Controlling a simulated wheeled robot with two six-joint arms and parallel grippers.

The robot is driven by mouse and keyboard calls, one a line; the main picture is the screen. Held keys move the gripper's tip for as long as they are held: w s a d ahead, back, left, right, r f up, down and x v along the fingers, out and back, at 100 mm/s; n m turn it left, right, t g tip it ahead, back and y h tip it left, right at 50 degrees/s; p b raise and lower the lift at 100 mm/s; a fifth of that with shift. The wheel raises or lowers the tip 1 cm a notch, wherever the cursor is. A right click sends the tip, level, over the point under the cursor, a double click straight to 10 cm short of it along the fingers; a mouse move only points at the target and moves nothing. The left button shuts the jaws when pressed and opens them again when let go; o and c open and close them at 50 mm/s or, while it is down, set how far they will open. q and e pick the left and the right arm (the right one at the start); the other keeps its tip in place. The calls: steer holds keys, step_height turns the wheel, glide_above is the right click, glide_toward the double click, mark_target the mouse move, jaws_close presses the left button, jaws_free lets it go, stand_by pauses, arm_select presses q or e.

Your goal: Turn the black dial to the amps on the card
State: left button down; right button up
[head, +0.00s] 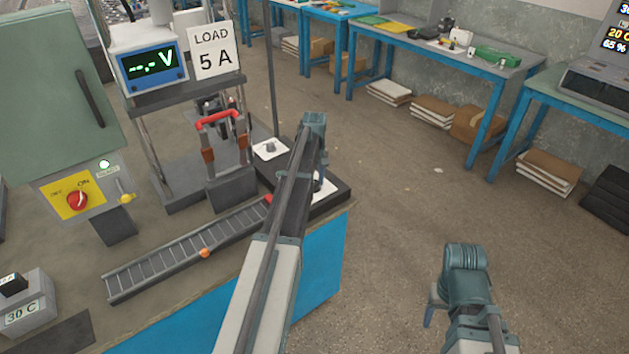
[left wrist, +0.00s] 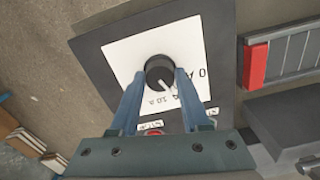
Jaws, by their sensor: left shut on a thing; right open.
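The card (head: 212,52) reads "LOAD 5 A" and stands at the upper left in the head view. The black dial (left wrist: 159,70) sits on a white plate (left wrist: 195,45) with printed marks in the left wrist view. Its white pointer line points down and slightly right in that picture; the marks near it are partly hidden. My left gripper (left wrist: 157,82) is shut on the dial, one finger on each side. In the head view my left gripper (head: 318,178) hides the dial. My right gripper (head: 450,290) is open and empty, out over the floor.
A ladder-like rail (head: 185,250) with a red end lies beside the dial's black base (head: 334,202).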

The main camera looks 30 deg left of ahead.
mark_target(315, 182)
stand_by(0.4)
arm_select(q)
steer(key=shift+c, duration=1.9)
jaws_free()
step_height(315, 182, up, 14)
steer(key=p, duration=1.4)
steer(key=shift+f, duration=0.15)
